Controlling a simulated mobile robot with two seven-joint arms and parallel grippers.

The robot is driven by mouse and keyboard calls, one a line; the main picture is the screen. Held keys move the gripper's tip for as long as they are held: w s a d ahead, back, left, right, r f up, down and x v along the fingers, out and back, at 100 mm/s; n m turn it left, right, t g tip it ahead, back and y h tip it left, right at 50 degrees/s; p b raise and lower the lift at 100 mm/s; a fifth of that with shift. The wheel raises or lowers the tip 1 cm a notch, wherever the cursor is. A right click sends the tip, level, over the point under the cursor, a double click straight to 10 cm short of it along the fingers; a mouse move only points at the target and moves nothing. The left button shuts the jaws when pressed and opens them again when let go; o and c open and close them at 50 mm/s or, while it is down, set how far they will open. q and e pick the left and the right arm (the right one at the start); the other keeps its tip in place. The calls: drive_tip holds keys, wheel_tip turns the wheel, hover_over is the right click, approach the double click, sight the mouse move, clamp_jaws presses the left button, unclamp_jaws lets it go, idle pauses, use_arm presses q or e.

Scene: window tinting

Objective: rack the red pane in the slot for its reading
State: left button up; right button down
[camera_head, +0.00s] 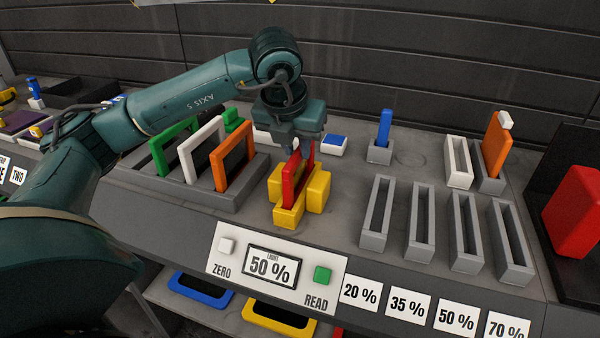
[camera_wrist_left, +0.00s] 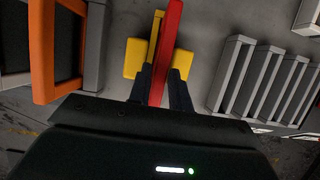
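The red pane (camera_head: 291,182) stands upright in the yellow holder (camera_head: 318,190) in the head view. My left gripper (camera_head: 300,150) is above it with its fingers on either side of the pane's top. In the left wrist view the red pane (camera_wrist_left: 168,50) lies between the dark fingers (camera_wrist_left: 160,88), which look closed on it. The display (camera_head: 272,268) reads LIGHT 50 %. Several grey slots stand to the right, labelled 20 %, 35 %, 50 % (camera_head: 456,316) and 70 %. The slot (camera_head: 466,232) above the 50 % label looks empty. My right gripper is not in view.
Green, white and orange (camera_head: 234,160) framed panes stand in a grey rack (camera_head: 250,185) left of the holder. A white zero button (camera_head: 226,246) and green read button (camera_head: 322,274) flank the display. An orange block (camera_head: 497,143) and a white slot (camera_head: 458,162) stand behind the grey slots.

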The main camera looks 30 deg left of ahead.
sight(301, 162)
use_arm(q)
drive_tip(key=x, duration=0.4)
drive_tip(key=shift+w+f+p, duration=0.1)
drive_tip(key=shift+w+p, duration=0.15)
drive_tip(key=shift+p, duration=0.15)
drive_tip(key=shift+w+f, duration=0.15)
drive_tip(key=shift+f, duration=0.3)
drive_tip(key=shift+f+b, duration=0.25)
drive_tip(key=shift+b, duration=0.25)
clamp_jaws()
drive_tip(key=shift+r, duration=0.1)
